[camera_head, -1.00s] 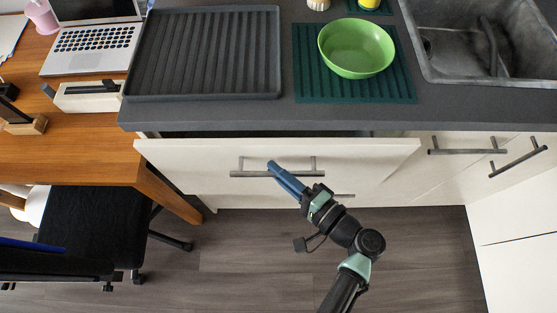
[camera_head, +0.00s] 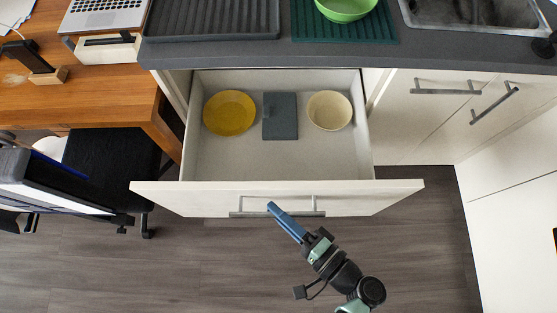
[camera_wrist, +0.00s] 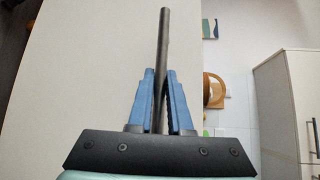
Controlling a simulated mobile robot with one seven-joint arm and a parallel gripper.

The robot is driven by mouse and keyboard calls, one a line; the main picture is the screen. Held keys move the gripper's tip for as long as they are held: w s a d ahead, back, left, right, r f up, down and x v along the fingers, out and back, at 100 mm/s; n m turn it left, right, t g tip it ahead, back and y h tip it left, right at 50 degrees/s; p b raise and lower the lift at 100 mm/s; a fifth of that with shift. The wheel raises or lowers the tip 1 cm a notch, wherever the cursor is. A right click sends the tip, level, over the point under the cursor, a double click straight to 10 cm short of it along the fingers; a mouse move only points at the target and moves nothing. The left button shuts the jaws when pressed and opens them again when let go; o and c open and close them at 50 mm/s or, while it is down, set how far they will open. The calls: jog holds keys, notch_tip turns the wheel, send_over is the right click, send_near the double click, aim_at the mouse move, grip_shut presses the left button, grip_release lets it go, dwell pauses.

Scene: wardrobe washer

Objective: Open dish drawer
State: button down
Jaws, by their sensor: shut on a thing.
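The dish drawer (camera_head: 225,165) is pulled well out from under the counter, and its inside shows. A yellow plate (camera_head: 230,113), a grey board (camera_head: 281,117) and a cream bowl (camera_head: 329,111) lie toward its back. Its white front panel (camera_head: 370,193) has a grey bar handle (camera_head: 300,213). My gripper (camera_head: 271,208) is shut on this handle left of its middle. In the wrist view the blue fingers (camera_wrist: 160,90) stand on both sides of the dark handle bar (camera_wrist: 165,40).
The grey counter (camera_head: 270,55) above holds a dark tray (camera_head: 215,18), a green bowl (camera_head: 345,8) on a green mat and a sink. A desk (camera_head: 100,95) and black chair (camera_head: 110,165) stand at left. Closed cabinets (camera_head: 425,125) stand at right. Floor in front is clear.

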jog(key=shift+s, duration=1.65)
jog(key=c, duration=0.8)
grip_release()
jog(key=shift+c, duration=0.2)
jog(key=b+v, duration=0.1)
jog(key=v, duration=1.2)
